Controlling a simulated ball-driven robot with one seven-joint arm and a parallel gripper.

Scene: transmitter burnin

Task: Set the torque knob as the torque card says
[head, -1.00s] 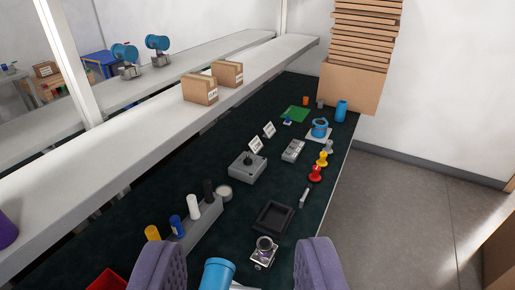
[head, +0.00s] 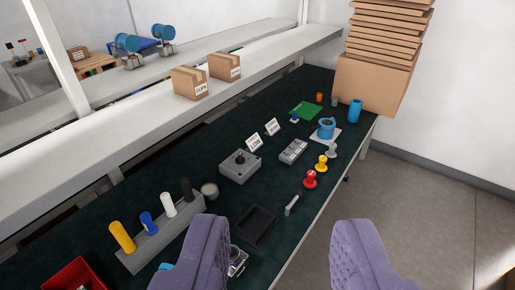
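The likely torque knob is a small dark knob (head: 240,158) on top of a grey box (head: 236,171) on the dark bench mat. A white card (head: 254,142) stands just behind the box and appears to read "LOW". A second white card (head: 271,127) stands behind a flatter grey device (head: 293,151); its word is too small to read surely. My gripper (head: 284,226) has two purple padded fingers, wide apart and empty, at the bottom of the view. It is apart from the knob, which lies farther up and left in the picture. The knob's pointer setting cannot be made out.
A grey rack with yellow, blue, white and black cylinders (head: 121,237) stands at left. A black tray (head: 257,226), red stamp-like piece (head: 310,179) and yellow one (head: 321,164) lie nearby. A white shelf (head: 130,118) with cartons runs behind. Floor is clear at right.

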